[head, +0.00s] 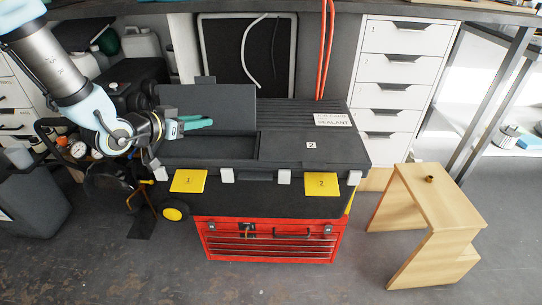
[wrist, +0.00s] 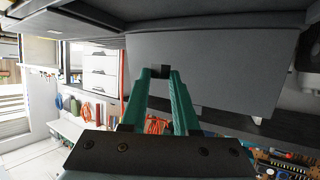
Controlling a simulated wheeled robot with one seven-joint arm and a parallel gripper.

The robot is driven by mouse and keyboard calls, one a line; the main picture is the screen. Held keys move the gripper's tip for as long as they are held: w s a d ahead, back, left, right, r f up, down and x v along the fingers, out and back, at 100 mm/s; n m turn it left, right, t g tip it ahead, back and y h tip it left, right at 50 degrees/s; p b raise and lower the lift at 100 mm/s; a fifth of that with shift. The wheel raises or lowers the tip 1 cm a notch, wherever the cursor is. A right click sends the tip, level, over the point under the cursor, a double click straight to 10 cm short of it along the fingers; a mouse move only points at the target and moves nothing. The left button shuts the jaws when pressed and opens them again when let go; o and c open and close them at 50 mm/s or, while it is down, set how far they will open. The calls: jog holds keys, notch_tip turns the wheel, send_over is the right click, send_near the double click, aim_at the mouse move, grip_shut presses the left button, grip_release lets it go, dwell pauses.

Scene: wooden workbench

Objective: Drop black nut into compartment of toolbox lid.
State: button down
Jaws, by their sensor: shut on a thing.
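The black toolbox (head: 335,150) stands in the middle of the head view. In its lid, the left compartment (head: 220,147) is open, with its dark flap (head: 235,105) raised behind it. The right compartment cover (head: 290,148), marked 2, is down. My gripper (head: 209,122) has teal fingers and is above the open compartment, in front of the raised flap. In the wrist view its fingertips are shut on the small black nut (wrist: 158,70). The nut cannot be made out in the head view. The flap (wrist: 205,65) fills much of the wrist view.
A red tool chest (head: 270,241) is below the toolbox. White drawers (head: 400,70) stand behind at the right. Yellow labels (head: 188,181) mark the toolbox's front.

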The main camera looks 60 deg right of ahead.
aim_at(207, 153)
jog(key=f+b, duration=0.1)
jog(key=f, duration=0.1)
jog(key=f+b, duration=0.3)
jog(key=f, duration=0.1)
jog(key=shift+d+b, duration=0.4)
jog(key=c, duration=0.6)
grip_release()
jog(key=p+v, duration=0.1)
jog(key=v, duration=1)
jog(key=shift+w, duration=0.1)
